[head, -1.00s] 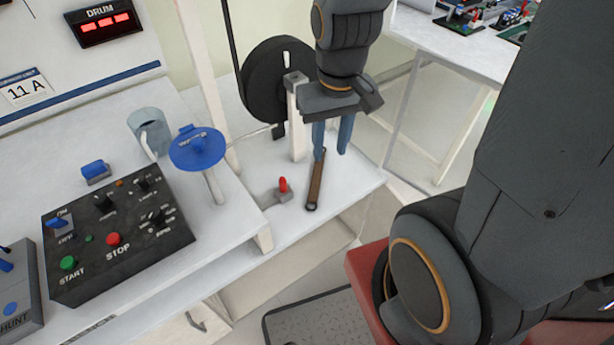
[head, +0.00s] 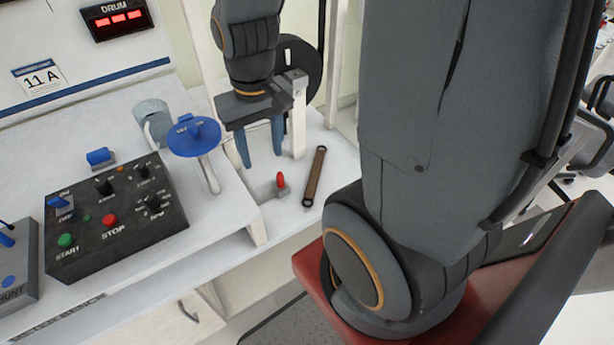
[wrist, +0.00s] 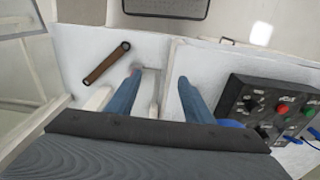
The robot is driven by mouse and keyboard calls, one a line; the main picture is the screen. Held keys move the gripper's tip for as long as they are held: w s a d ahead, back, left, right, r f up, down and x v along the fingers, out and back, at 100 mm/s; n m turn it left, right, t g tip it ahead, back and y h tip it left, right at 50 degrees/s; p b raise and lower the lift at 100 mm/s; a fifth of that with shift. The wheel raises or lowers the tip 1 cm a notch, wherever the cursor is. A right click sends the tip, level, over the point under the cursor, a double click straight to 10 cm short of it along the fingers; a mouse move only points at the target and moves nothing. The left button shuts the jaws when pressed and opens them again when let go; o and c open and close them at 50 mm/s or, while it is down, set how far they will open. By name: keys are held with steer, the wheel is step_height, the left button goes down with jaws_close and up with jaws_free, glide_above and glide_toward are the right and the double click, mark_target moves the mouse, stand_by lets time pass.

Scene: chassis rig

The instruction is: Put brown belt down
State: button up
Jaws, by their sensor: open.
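The brown belt (head: 314,176) is a narrow flat strip lying on the lower white shelf, to the right of the small red-topped lever. It also shows in the wrist view (wrist: 106,63), left of my fingers. My gripper (head: 260,162) has two blue fingers spread apart with nothing between them. In the head view it hangs left of the belt, above and behind the red lever. In the wrist view (wrist: 157,85) the fingers are clearly apart and do not touch the belt.
A red-topped lever (head: 281,181) stands close to the belt. A blue round disc on a post (head: 194,137), a clear cup (head: 152,120) and a black control box (head: 115,220) are to the left. A black wheel (head: 302,70) and a white post (head: 298,118) stand behind.

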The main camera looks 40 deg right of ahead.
steer(key=w+d+f+m+b, duration=0.4)
steer(key=w+d+f+b, duration=0.25)
steer(key=d+f, duration=0.35)
steer(key=m+b, duration=0.5)
steer(key=b, duration=0.1)
glide_above(315, 172)
steer(key=shift+g, duration=0.3)
steer(key=f, duration=1.1)
steer(key=shift+s+d, duration=0.2)
steer(key=shift+s, duration=0.05)
steer(key=f, duration=0.7)
steer(key=shift+w+a+f+b, duration=0.15)
steer(key=shift+w+f+b, duration=0.05)
steer(key=shift+f+b, duration=0.1)
jaws_close()
step_height(315, 172, up, 10)
steer(key=shift+p, duration=0.35)
